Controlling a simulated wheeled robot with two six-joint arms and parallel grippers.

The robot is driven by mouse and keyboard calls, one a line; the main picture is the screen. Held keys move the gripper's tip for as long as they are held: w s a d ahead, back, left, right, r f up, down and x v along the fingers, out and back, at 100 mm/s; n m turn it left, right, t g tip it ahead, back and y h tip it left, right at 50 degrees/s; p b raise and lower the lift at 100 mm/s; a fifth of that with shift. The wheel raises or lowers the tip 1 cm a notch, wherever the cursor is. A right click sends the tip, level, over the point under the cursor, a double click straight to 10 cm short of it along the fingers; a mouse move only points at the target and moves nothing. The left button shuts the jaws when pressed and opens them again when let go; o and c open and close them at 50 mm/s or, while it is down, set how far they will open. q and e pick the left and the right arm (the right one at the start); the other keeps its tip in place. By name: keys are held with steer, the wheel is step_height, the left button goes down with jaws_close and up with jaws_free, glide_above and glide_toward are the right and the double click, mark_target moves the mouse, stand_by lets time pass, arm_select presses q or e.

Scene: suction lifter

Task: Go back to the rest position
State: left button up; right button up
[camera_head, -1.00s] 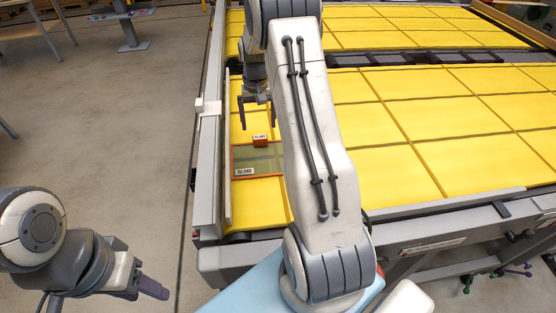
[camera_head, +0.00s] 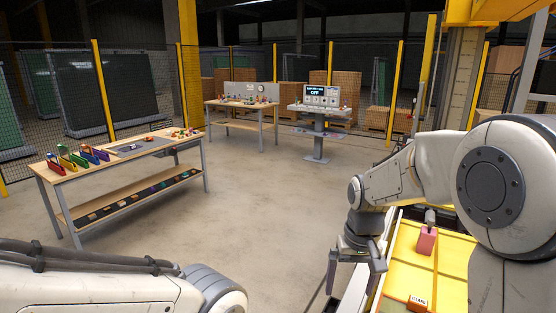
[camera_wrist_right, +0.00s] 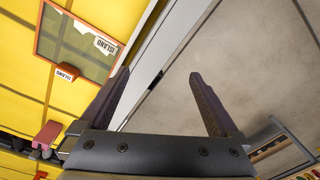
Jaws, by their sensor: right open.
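My right gripper (camera_head: 353,284) hangs at the left edge of the yellow table (camera_head: 405,265) in the head view. Its two dark fingers are apart with nothing between them. In the right wrist view the open fingers (camera_wrist_right: 158,76) point over the table's grey edge rail (camera_wrist_right: 150,60) and the bare floor. My left arm crosses the bottom left of the head view, and its gripper is out of the frame.
On the yellow table lie an orange-framed pane (camera_wrist_right: 80,42), a small labelled orange block (camera_wrist_right: 67,72) and a pink block (camera_head: 426,240). A workbench (camera_head: 120,160) stands left, another bench (camera_head: 240,104) and a control console (camera_head: 320,96) behind. The floor between is clear.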

steer(key=s+a+n, duration=0.4)
steer(key=s+a, duration=0.1)
steer(key=s, duration=0.6)
steer(key=s+a+n, duration=0.3)
steer(key=s+a, duration=0.3)
steer(key=s, duration=0.6)
steer(key=shift+f+n+y+b, duration=0.3)
steer(key=shift+n, duration=0.1)
steer(key=shift+d, duration=0.1)
